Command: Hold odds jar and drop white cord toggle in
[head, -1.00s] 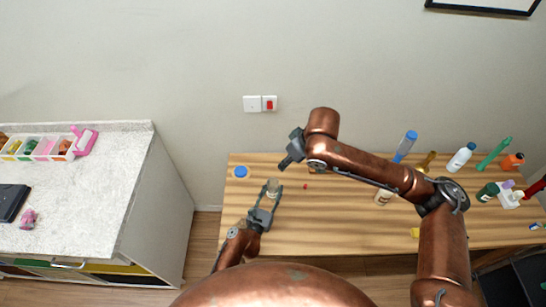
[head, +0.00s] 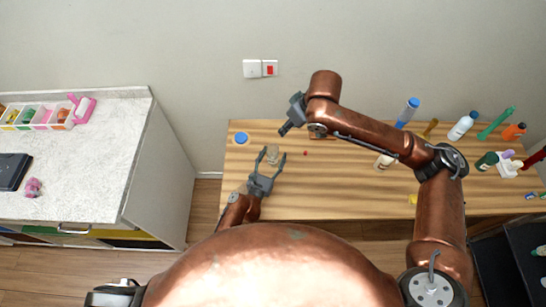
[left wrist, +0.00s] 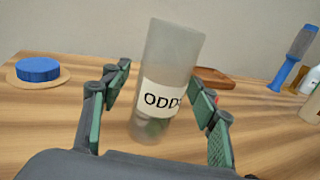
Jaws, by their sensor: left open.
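The odds jar (head: 273,153), a frosted clear cylinder with a white "ODDS" label, is on the wooden table. It also shows in the left wrist view (left wrist: 170,75), slightly tilted, with small dim contents near its bottom. My left gripper (head: 271,160) is open, with one finger on each side of the jar; a gap shows at the left finger, and contact on the right is unclear. My right gripper (head: 290,118) hangs above the table, to the right of the jar; its fingers are too small to read. I cannot make out a white cord toggle.
A blue round item (left wrist: 38,69) sits on a wooden disc left of the jar. A wooden tray (left wrist: 215,78) lies behind it. A tiny red piece (head: 305,153) lies to its right. Several bottles, including a white one (head: 461,126), stand at the table's right. A counter (head: 95,150) is at left.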

